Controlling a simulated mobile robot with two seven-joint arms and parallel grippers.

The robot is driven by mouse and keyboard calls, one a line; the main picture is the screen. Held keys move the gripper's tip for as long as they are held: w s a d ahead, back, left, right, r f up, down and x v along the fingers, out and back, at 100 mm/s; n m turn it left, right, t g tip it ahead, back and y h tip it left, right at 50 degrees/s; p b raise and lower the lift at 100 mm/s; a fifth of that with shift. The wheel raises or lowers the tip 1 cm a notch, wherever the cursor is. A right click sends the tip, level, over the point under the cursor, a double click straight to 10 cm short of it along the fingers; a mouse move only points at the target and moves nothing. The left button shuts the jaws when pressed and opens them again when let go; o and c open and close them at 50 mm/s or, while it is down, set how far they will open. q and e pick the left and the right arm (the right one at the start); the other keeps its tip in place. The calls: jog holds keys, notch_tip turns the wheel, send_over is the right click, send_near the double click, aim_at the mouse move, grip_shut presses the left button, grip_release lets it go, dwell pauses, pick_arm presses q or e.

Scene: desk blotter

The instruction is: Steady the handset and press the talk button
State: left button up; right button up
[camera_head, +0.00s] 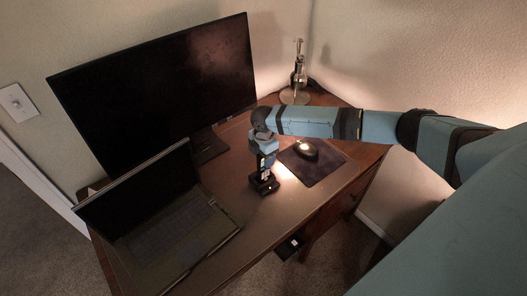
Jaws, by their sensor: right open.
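My right arm reaches in from the right, and its gripper (263,186) points down over the desk, just left of the dark mat. The gripper is open. Its tips are low, close to the desk top; I cannot tell whether they touch it. I cannot make out a handset or a talk button for sure; dark parts at the gripper's tips are too small to tell apart. A small black rounded object (310,156) with a bright spot lies on the dark mat (322,170), right of the gripper. My left gripper is not in view.
A wooden desk (262,226) carries a large black monitor (150,85) at the back, an open laptop (170,232) at the left and a lamp-like metal stand (297,88) at the far corner. The desk front between laptop and mat is clear.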

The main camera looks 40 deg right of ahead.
jog(key=shift+c, duration=0.2)
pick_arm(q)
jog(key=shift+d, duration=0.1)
pick_arm(e)
jog(key=c, duration=1)
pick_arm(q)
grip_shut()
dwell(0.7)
